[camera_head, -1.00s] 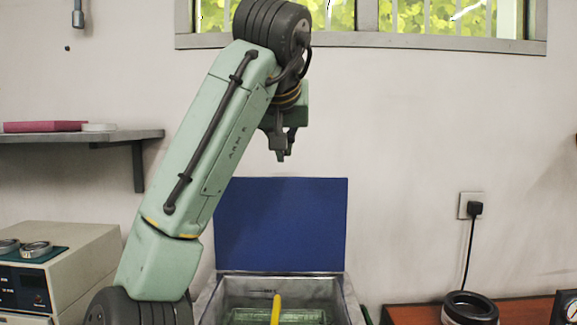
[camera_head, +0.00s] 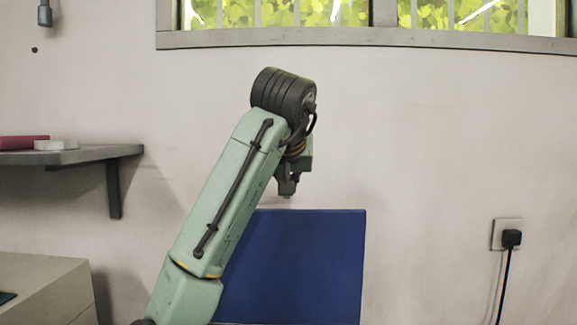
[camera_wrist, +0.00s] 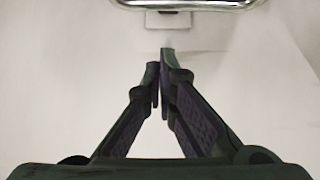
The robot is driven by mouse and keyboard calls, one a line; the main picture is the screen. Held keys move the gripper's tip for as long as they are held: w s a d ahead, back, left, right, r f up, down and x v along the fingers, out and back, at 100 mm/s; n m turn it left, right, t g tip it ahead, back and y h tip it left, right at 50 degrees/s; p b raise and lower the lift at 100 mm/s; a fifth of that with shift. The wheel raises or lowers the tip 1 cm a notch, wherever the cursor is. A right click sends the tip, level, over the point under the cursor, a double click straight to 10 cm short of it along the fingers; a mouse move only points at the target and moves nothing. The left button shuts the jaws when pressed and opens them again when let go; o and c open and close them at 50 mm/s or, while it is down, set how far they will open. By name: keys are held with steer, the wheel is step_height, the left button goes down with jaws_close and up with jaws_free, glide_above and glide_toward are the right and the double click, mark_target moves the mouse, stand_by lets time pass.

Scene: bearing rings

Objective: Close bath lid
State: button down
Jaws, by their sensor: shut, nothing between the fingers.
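The bath lid (camera_head: 300,268) is a blue panel standing upright, open, against the wall in the head view. Its lower edge is near the bottom of the picture, and the bath below it is out of view now. My gripper (camera_head: 287,192) is just above the lid's top edge in the picture, pointing down; whether it touches the lid cannot be told. In the wrist view my gripper (camera_wrist: 162,60) has its fingers together with nothing between them, and the lid does not clearly show there.
A grey wall shelf (camera_head: 80,155) with a red item (camera_head: 22,142) is at the left, above a beige cabinet (camera_head: 45,285). A wall socket (camera_head: 507,234) with a cable is at the right. A window (camera_head: 370,20) runs along the top. A shiny metal bar (camera_wrist: 190,3) shows in the wrist view.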

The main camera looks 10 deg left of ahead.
steer(key=shift+s+d+f+p, duration=0.1)
steer(key=shift+s+f+p, duration=0.3)
steer(key=shift+f, duration=0.3)
steer(key=shift+s+f+p, duration=0.35)
steer(key=shift+s+f, duration=0.05)
steer(key=shift+f, duration=0.25)
steer(key=shift+s, duration=0.15)
